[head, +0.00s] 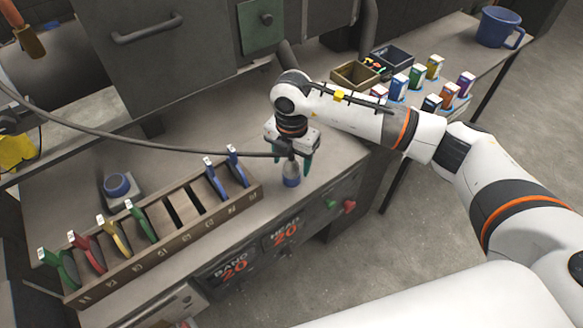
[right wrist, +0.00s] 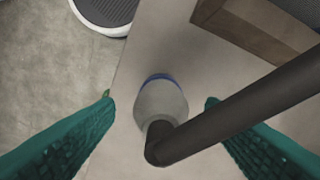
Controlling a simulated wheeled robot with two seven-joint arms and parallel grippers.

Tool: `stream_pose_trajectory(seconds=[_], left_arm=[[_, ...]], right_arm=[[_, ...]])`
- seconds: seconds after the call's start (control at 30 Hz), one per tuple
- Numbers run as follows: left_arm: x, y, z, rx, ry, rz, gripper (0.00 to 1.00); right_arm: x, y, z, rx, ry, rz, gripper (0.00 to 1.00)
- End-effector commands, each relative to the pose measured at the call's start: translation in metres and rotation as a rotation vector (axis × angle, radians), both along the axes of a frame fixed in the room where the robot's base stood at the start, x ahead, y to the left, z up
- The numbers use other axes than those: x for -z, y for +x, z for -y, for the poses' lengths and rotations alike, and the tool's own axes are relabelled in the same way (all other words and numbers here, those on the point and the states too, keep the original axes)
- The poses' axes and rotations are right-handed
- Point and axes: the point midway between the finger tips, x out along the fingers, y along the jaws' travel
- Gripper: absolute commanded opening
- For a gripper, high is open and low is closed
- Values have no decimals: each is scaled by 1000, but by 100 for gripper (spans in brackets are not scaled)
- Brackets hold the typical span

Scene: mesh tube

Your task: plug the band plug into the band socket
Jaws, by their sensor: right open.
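A grey plug with a blue band (head: 291,174) stands on the bench near its front edge, with a dark cable running off to the left. I take it for the band plug. It also shows in the right wrist view (right wrist: 161,102). My right gripper (head: 289,158) is directly above and around it, open, with one teal finger on each side and gaps between fingers and plug. The cable crosses in front of one finger in the right wrist view. A round blue fitting on a grey plate (head: 118,185) is at left on the bench; I cannot tell whether it is the band socket. My left gripper is out of view.
A wooden rack (head: 165,235) with several coloured-handled tools lies left of the plug. Small bins (head: 355,76), coloured boxes (head: 417,76) and a blue mug (head: 499,27) are at the back right. The front panel (head: 280,238) carries "BAND 20" and "HEAD 20" displays and green and red knobs.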

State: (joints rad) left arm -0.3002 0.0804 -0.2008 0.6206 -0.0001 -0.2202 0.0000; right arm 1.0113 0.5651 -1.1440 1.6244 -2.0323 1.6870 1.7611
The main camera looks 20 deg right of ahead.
Motion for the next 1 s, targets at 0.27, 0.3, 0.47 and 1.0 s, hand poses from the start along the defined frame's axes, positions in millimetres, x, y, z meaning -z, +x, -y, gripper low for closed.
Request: stream_pose_trajectory(seconds=[0.27, 0.3, 0.47, 1.0], left_arm=[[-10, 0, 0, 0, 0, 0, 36], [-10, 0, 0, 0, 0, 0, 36], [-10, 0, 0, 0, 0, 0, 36], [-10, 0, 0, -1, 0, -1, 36]], right_arm=[[32, 1, 0, -1, 0, -1, 64], [33, 1, 0, -2, 0, 0, 64], [33, 1, 0, -2, 1, 1, 64], [32, 2, 0, -1, 0, 1, 18]])
